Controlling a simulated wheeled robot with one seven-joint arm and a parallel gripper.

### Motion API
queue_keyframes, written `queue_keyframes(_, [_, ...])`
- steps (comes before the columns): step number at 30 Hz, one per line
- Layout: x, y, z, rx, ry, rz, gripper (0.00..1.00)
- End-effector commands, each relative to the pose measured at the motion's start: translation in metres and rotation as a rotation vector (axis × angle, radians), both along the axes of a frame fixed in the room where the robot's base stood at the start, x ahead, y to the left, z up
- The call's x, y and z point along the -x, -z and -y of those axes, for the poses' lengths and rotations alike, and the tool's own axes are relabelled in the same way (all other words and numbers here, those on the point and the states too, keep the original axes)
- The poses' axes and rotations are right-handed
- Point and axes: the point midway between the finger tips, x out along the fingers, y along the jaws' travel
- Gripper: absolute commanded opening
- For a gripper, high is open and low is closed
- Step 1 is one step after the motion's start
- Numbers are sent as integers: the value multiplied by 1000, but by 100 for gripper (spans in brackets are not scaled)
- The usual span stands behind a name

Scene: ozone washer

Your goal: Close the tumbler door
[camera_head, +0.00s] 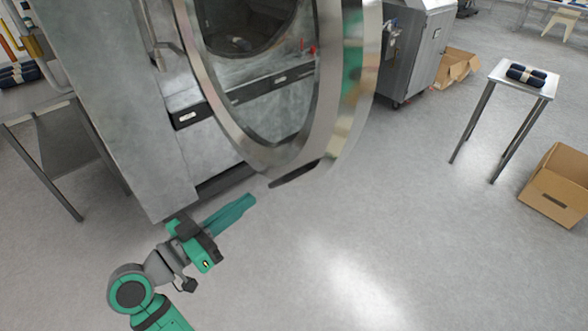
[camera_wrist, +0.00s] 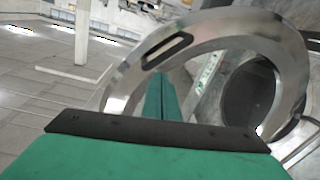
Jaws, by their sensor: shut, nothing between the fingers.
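The tumbler door (camera_head: 345,105) is a large round metal ring, swung open and standing out from the front of the grey washer (camera_head: 130,110). The dark drum opening (camera_head: 238,28) shows behind it. In the wrist view the door ring (camera_wrist: 210,30) arches across the upper middle, with a dark slot in its rim, and the drum opening (camera_wrist: 250,95) lies to its right. My gripper (camera_head: 250,201) is low in front of the washer, left of and below the door's lower edge. Its green fingers are together and empty; they also show in the wrist view (camera_wrist: 160,85), pointing toward the ring.
A small side table (camera_head: 520,78) with a dark rolled bundle stands at the right. An open cardboard box (camera_head: 556,190) sits on the floor beside it. Another table (camera_head: 45,110) is at the left.

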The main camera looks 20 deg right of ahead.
Motion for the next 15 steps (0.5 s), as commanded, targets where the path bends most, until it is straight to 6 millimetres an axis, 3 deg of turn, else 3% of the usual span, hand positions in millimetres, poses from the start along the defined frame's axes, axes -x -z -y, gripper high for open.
queue_keyframes(1, [3, -15, -2, -20, 39, 41, 0])
queue_keyframes(6, [17, -40, -7, -67, 135, 126, 0])
queue_keyframes(11, [22, -47, -5, -84, 165, 154, 0])
queue_keyframes(15, [18, -47, 10, -83, 169, 153, 0])
